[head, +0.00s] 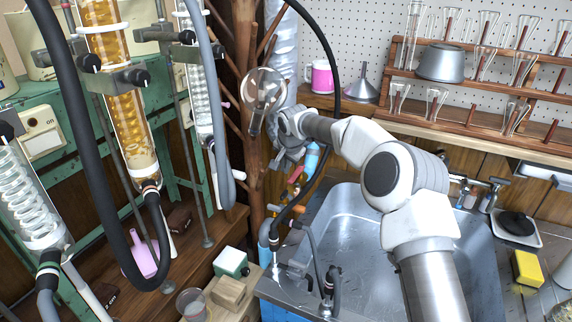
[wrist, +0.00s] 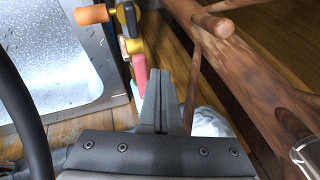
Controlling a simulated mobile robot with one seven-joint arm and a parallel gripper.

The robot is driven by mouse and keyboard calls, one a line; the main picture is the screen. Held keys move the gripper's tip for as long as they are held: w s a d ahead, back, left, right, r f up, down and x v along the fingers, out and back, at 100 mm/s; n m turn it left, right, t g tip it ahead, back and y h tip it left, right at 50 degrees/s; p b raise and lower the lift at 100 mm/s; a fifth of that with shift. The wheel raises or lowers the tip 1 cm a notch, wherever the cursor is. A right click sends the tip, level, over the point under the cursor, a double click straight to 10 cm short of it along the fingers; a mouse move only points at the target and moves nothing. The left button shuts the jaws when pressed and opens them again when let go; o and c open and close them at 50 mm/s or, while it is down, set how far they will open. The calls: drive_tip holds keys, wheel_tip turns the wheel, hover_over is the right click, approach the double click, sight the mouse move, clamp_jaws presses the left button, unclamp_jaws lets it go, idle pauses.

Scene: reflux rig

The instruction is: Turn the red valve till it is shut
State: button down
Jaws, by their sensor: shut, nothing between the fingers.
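The red valve handle (head: 296,173) sits on the upright pipework at the left edge of the sink, just below my gripper (head: 284,158). In the wrist view the red handle (wrist: 139,74) hangs from a brass fitting, with its lower end close to the left of my fingertips (wrist: 160,76). My gripper is shut and empty. I cannot tell whether the fingers touch the handle. An orange handle (wrist: 91,14) is on the same pipework, farther from the fingers.
The metal sink (head: 345,225) lies to the right and below. A wooden trunk with branch stubs (wrist: 235,60) stands close to the right of my fingers in the wrist view. Black hose (wrist: 25,115) runs at its left. Glass columns (head: 125,110) stand left on a green frame.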

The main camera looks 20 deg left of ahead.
sight(292, 178)
drive_tip(key=shift+x, duration=2.5)
drive_tip(key=shift+d+f, duration=0.15)
drive_tip(key=shift+f, duration=0.1)
drive_tip(key=d+b, duration=0.2)
drive_tip(key=b, duration=0.1)
drive_tip(key=shift+s+d, duration=0.35)
drive_tip(key=shift+s, duration=0.05)
drive_tip(key=shift+w+d+r+b, duration=0.15)
drive_tip(key=shift+d+b, duration=0.25)
drive_tip(key=shift+d, duration=1.2)
drive_tip(key=w+d+r+p, duration=0.3)
drive_tip(key=d+r+p, duration=0.1)
drive_tip(key=p, duration=0.1)
drive_tip(key=shift+r+p, duration=0.3)
drive_tip(key=shift+d+r, duration=0.1)
drive_tip(key=shift+d, duration=0.1)
